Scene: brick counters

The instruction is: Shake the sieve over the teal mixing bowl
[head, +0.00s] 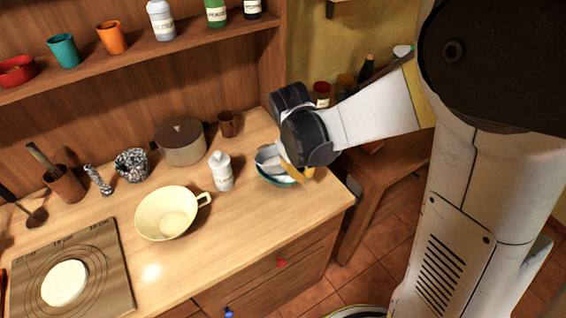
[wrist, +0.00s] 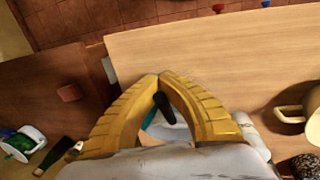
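The teal mixing bowl (head: 277,183) sits near the right end of the wooden counter, mostly covered by my gripper and the sieve. The pale grey sieve (head: 268,157) shows over the bowl at the left of my gripper, in part hidden. My gripper (head: 303,174) is over the bowl, its yellow fingers pointing down. In the wrist view its fingertips (wrist: 160,76) come together, with a dark handle, seemingly the sieve's, between the fingers. A bit of teal rim (wrist: 150,116) shows behind them. Whether the sieve touches the bowl is hidden.
A white bottle (head: 221,172) stands just left of the bowl. A cream bowl with a handle (head: 167,213) is further left, beside a board (head: 105,268) with dough. A lidded pot (head: 181,142) and brown cup (head: 228,124) stand behind. The counter's front right is clear.

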